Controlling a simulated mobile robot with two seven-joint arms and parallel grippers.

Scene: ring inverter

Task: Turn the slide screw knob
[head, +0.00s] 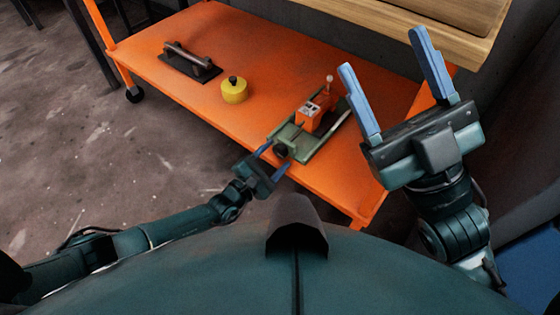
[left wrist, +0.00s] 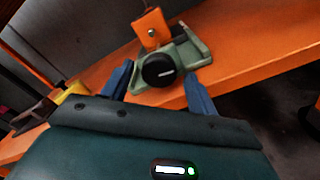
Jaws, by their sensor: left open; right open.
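The slide screw knob (left wrist: 158,70) is a round black knob at the near end of a green slide base (left wrist: 196,55). The knob also shows in the head view (head: 282,151), at the near edge of the orange table. An orange block (head: 315,112) sits on the green base. My left gripper (head: 274,159) is open, its blue fingers on either side of the knob; in the left wrist view the knob lies between and beyond the fingertips. I cannot tell whether they touch it. My right gripper (head: 382,58) is open and empty, raised at the right.
The orange table (head: 190,97) also holds a yellow round object (head: 234,90) and a dark handled tool (head: 190,60). A wooden bench top (head: 420,25) stands behind at the right. The middle of the table is clear.

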